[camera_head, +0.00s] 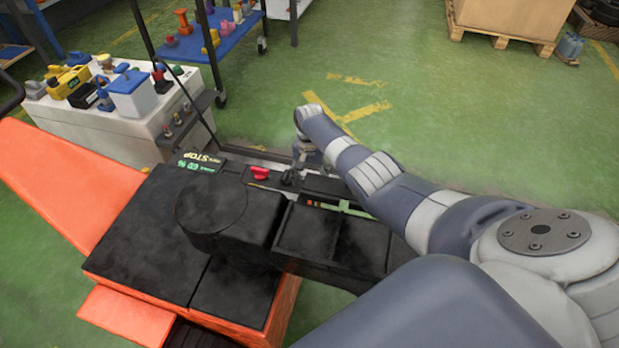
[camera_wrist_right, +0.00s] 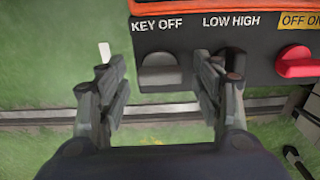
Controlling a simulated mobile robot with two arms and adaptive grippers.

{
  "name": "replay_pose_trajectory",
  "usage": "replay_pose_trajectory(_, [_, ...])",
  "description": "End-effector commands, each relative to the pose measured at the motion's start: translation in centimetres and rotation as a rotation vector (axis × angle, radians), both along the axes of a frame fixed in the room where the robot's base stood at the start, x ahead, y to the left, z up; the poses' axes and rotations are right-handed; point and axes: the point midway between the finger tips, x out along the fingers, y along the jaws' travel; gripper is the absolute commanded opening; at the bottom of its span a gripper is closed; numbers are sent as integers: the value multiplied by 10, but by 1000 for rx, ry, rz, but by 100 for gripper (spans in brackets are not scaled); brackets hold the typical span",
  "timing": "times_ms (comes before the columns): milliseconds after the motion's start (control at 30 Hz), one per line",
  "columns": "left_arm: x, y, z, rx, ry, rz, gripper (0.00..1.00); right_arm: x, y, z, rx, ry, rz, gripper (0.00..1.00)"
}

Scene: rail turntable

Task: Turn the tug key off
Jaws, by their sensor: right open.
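The tug key (camera_wrist_right: 158,72) is a grey knob on the black panel under the label "KEY OFF" in the right wrist view. My right gripper (camera_wrist_right: 163,92) is open, with one finger on each side of the key; its left finger stands apart from it, and I cannot tell whether the right finger touches it. In the head view my right gripper (camera_head: 303,160) is small at the far edge of the tug's dash (camera_head: 325,186), and I cannot make out the key there. My left gripper is not in view.
A red knob (camera_wrist_right: 297,63) under "OFF ON" sits right of the key. The right finger partly hides the area under "LOW HIGH". The orange tug body (camera_head: 70,180) fills the left. A loaded white cabinet (camera_head: 130,125) stands behind.

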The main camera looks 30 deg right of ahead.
Motion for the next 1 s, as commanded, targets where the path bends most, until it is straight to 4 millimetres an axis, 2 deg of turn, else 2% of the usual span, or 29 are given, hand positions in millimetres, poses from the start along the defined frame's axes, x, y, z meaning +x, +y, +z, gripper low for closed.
replay_pose_trajectory(67, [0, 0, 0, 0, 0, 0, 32, 0, 0, 0, 0, 0, 0, 60])
replay_pose_trajectory(200, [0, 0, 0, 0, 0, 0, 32, 0, 0, 0, 0, 0, 0, 28])
replay_pose_trajectory(267, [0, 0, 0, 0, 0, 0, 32, 0, 0, 0, 0, 0, 0, 16])
replay_pose_trajectory(667, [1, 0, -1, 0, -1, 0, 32, 0, 0, 0, 0, 0, 42, 16])
replay_pose_trajectory(1000, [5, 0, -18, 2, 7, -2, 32, 0, 0, 1, 0, 0, 271, 16])
